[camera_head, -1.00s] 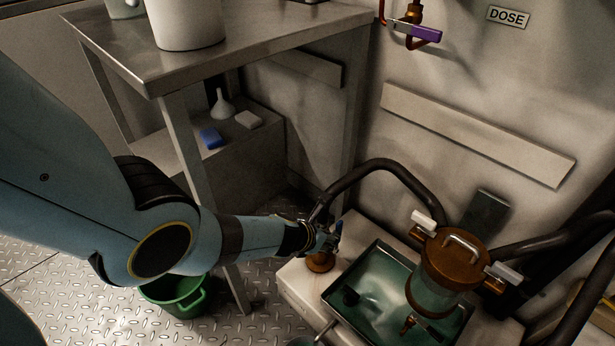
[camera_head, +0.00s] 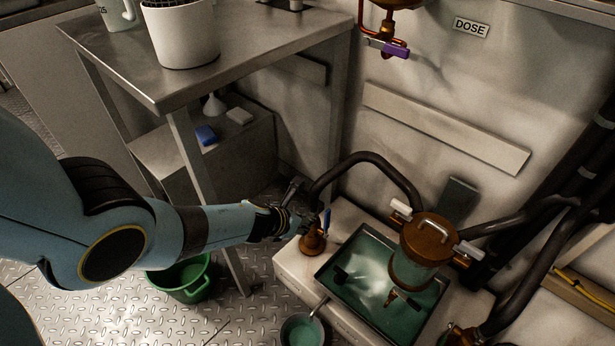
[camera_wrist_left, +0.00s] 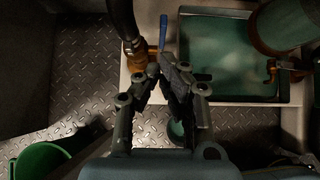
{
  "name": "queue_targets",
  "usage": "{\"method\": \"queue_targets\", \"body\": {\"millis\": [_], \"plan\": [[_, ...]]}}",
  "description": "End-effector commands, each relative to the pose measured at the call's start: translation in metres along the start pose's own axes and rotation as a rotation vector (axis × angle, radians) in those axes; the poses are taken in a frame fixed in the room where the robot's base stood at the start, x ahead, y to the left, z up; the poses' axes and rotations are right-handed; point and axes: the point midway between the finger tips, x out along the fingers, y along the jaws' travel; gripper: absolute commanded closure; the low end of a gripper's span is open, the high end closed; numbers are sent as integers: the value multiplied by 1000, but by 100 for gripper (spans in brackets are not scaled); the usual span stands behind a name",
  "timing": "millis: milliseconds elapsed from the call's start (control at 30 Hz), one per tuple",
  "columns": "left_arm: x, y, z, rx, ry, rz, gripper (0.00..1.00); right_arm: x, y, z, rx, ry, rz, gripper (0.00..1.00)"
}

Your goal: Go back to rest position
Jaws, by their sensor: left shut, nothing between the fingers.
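My left gripper (camera_head: 300,222) is at the end of my arm coming in from the left in the head view. It is beside the brass valve (camera_head: 313,240) with a blue lever (camera_head: 327,217) on the pale block. In the left wrist view my left gripper (camera_wrist_left: 160,72) has its fingertips together with nothing held, near the blue lever (camera_wrist_left: 163,32) and brass fitting (camera_wrist_left: 139,56). Whether it touches the valve is unclear. My right gripper is not in view.
A green tray (camera_head: 335,286) holds a copper-lidded vessel (camera_head: 428,240). Black hoses (camera_head: 375,158) run around it. A green bucket (camera_head: 183,280) and a small pot (camera_head: 301,331) stand on the floor. A steel table (camera_head: 120,65) bears a white container (camera_head: 180,40).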

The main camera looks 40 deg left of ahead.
Motion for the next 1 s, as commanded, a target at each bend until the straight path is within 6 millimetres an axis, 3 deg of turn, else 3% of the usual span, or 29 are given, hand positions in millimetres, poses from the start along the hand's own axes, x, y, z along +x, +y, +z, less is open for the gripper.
{"method": "queue_targets", "body": {"millis": [33,200,567,667,767,800,867,1000], "plan": [[-10,0,8,0,-1,0,100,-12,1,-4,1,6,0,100],[-20,0,12,-1,0,0,100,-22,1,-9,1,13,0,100],[-24,-1,2,-1,14,-1,100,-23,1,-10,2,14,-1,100],[-32,-5,-29,-5,51,-5,100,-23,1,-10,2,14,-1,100],[-50,-14,-85,-46,115,-10,100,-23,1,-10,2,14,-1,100],[-61,-17,-111,-105,143,-1,100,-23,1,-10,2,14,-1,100],[-79,-20,-151,-264,184,30,100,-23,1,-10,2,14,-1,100],[-128,-22,-240,-814,260,185,100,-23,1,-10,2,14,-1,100]]}}
